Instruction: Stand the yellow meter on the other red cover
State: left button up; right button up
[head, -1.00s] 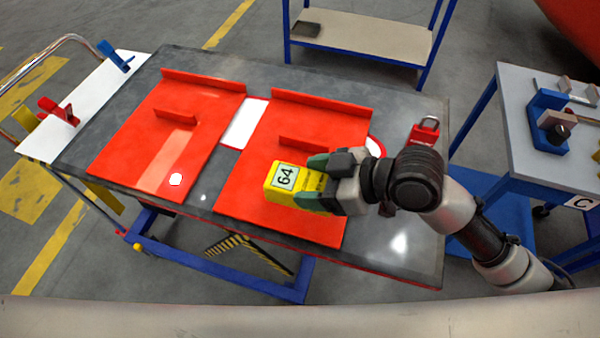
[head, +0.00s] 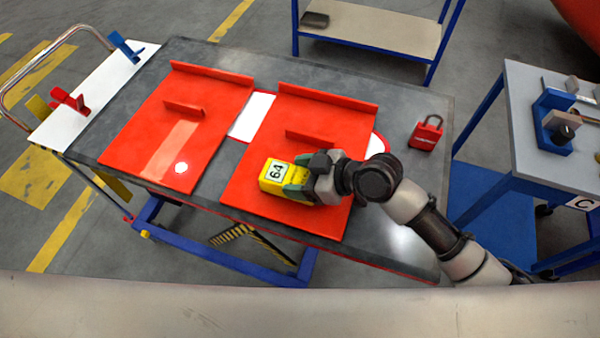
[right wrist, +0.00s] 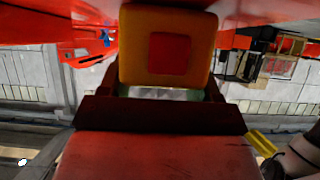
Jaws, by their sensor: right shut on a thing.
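The yellow meter (head: 275,181) has a display reading 64 and is held over the right red cover (head: 240,195). My right gripper (head: 302,182) is shut on the meter from its right side. In the right wrist view the meter (right wrist: 140,60) shows between the fingers as a yellow-orange block with a red square. I cannot tell whether the meter touches the cover. The left red cover (head: 140,150) lies beside it and carries no meter; a pale glare streak and bright spot show on it. My left gripper is not in view.
Both covers lie on a dark table (head: 385,250) and have raised red ribs. A red padlock (head: 425,137) stands at the table's right. A white board (head: 95,95) with clamps is at the left. A grey side table (head: 530,130) stands at the right.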

jog(key=shift+f, duration=0.1)
jog(key=o, duration=1.2)
jog(key=shift+o, duration=0.2)
jog(key=b+v, duration=0.2)
jog(key=v, duration=1)
jog(key=shift+b, duration=0.4)
